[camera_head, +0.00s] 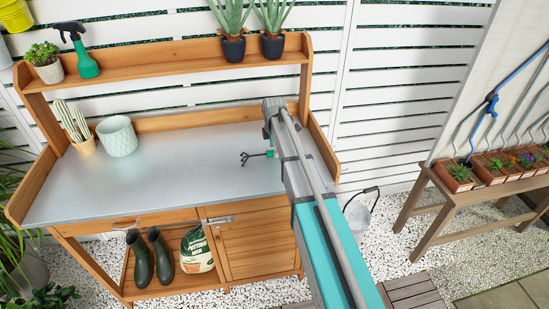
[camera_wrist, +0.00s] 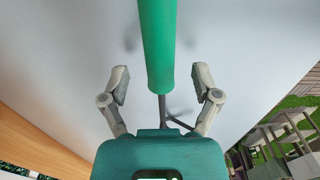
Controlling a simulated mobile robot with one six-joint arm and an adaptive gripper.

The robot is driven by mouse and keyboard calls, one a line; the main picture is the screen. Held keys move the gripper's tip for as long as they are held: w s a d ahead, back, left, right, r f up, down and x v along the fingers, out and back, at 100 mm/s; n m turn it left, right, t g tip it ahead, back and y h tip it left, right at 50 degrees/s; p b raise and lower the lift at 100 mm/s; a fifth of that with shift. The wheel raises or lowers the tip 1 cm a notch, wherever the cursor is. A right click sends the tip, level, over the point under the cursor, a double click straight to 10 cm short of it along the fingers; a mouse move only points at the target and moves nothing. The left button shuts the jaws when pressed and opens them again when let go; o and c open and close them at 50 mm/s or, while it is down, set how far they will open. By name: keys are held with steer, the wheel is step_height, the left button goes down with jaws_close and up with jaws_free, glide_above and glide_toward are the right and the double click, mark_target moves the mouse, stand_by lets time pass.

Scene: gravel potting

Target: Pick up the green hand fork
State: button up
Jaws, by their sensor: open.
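The green hand fork lies on the grey top of the potting bench (camera_head: 185,165). In the head view its dark tines and a short piece of the green hand fork (camera_head: 255,155) show left of my arm, which hides the rest. In the wrist view the handle of the green hand fork (camera_wrist: 157,45) comes down from the top edge, and its dark shaft and tines run toward my gripper's body. My gripper (camera_wrist: 161,75) is open, with one finger on each side of the fork and a gap on both sides. I cannot tell the height left between them.
A pale green pot (camera_head: 117,137) and a potted cactus (camera_head: 75,128) stand at the bench's left end. The shelf (camera_head: 165,62) above holds plants and a spray bottle (camera_head: 82,55). The middle of the bench is clear. A metal bucket (camera_head: 358,217) stands right of the bench.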

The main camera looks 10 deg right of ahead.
steer(key=shift+f+b, duration=0.4)
steer(key=shift+f, duration=0.2)
jaws_close()
stand_by(0.4)
